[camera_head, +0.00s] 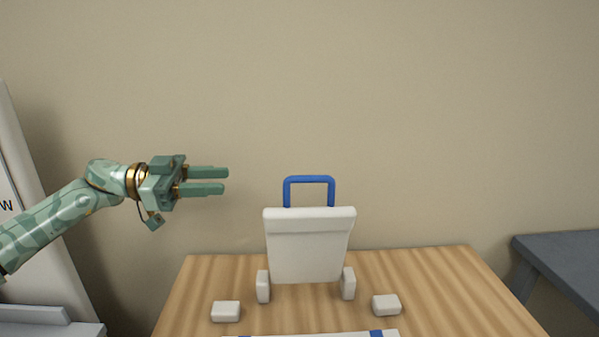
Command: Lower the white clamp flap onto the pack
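The white clamp flap (308,250) stands raised, nearly upright, between two small white side posts on the wooden table. A blue loop handle (310,180) rises from its top edge. A white edge with blue patches (310,335) shows at the bottom of the view in front of the flap; it may be the pack, but most of it is cut off. My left gripper (228,181) is open and empty, left of the handle and at about its height, apart from it. My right gripper is not in view.
Small white blocks (226,312) and (386,305) lie on the wooden table (430,275) to either side of the flap. A dark grey table (565,262) stands at the right. A light panel (22,200) stands at the left. A beige wall is behind.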

